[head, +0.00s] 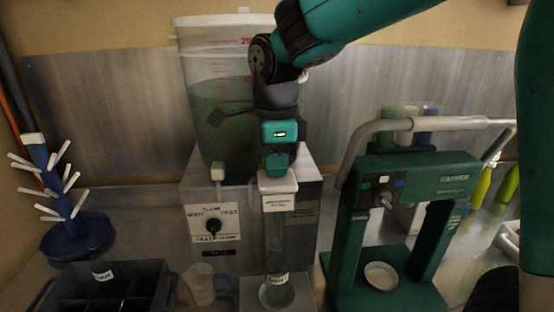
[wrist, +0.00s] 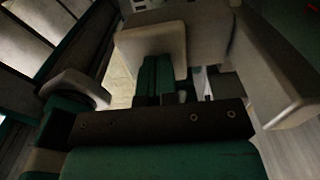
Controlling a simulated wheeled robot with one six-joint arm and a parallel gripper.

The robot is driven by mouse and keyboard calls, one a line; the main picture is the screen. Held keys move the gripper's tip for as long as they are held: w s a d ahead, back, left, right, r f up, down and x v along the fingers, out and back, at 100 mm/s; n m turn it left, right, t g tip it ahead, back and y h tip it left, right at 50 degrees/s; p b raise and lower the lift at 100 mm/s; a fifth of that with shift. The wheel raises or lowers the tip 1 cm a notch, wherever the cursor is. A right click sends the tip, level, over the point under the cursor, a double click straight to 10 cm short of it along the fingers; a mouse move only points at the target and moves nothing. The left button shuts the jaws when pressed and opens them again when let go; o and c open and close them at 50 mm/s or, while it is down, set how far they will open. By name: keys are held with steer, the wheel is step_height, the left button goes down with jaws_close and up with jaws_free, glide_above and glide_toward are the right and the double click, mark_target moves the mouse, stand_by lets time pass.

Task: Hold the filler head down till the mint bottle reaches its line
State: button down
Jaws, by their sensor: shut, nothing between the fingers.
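The mint bottle (head: 277,291) is clear glass with a white label. It stands upright under the filler, in front of the grey box. The filler head (head: 279,185) is a pale block with a label below it, above the bottle on a clear tube. My gripper (head: 277,168) is shut and empty, pointing down, with its tips at the top of the filler head; they appear to touch it. In the wrist view the shut fingers (wrist: 160,85) reach toward a pale block (wrist: 152,45). The bottle's liquid level and its line are too dim to make out.
A green capper press (head: 385,240) is at right. A blue bottle rack (head: 60,185), a black crate (head: 70,292) and a clear jug (head: 200,286) are at left.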

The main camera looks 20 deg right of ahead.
mark_target(277, 207)
step_height(277, 207, down, 9)
steer(key=b, duration=0.6)
steer(key=shift+f, duration=0.1)
steer(key=shift+s, duration=0.1)
steer(key=shift+s+f, duration=0.1)
stand_by(6.3)
